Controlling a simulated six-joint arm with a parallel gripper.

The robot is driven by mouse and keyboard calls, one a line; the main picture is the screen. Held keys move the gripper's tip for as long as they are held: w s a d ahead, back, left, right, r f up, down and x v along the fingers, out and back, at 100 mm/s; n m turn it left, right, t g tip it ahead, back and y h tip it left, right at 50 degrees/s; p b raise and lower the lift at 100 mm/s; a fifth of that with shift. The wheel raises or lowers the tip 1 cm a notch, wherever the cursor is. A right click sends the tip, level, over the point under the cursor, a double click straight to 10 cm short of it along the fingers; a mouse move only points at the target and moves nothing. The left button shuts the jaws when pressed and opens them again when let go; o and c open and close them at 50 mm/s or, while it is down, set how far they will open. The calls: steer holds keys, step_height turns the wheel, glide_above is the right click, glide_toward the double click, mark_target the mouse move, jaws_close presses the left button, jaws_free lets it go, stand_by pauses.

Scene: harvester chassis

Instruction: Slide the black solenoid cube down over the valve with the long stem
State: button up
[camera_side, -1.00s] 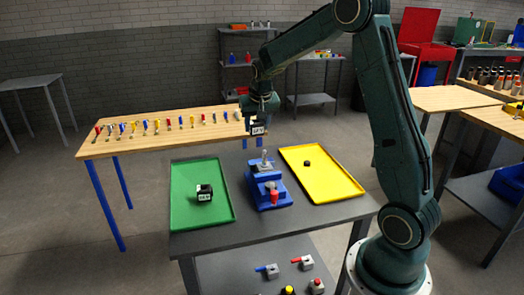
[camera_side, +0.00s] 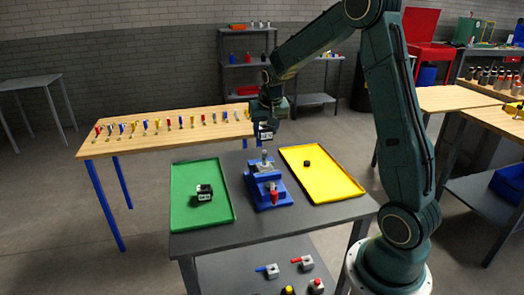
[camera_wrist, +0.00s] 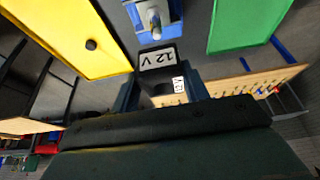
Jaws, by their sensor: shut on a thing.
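My gripper (camera_side: 268,122) is shut on a black solenoid cube (camera_side: 266,132) with a white label. In the wrist view the held cube (camera_wrist: 160,60) shows a "12 V" label between the fingers. The valve with a metal stem (camera_side: 265,160) stands upright in a blue fixture (camera_side: 268,187) on the grey table. The stem also shows in the wrist view (camera_wrist: 155,20), just beyond the cube. The cube is in the air above and behind the stem, apart from it. A second black cube with a white label (camera_side: 204,192) lies in the green tray.
The green tray (camera_side: 228,215) is left of the fixture. The yellow tray (camera_side: 335,185) is on its right, with a small black round part (camera_side: 307,163) in it. A red part (camera_side: 274,196) is at the fixture's front. A wooden bench (camera_side: 150,142) with several screwdriver-like tools stands behind.

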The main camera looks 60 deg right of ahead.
mark_target(266, 153)
steer(key=shift+f, duration=1.8)
steer(key=shift+f, duration=3)
stand_by(2.2)
steer(key=o, duration=1.2)
steer(key=shift+c, duration=0.2)
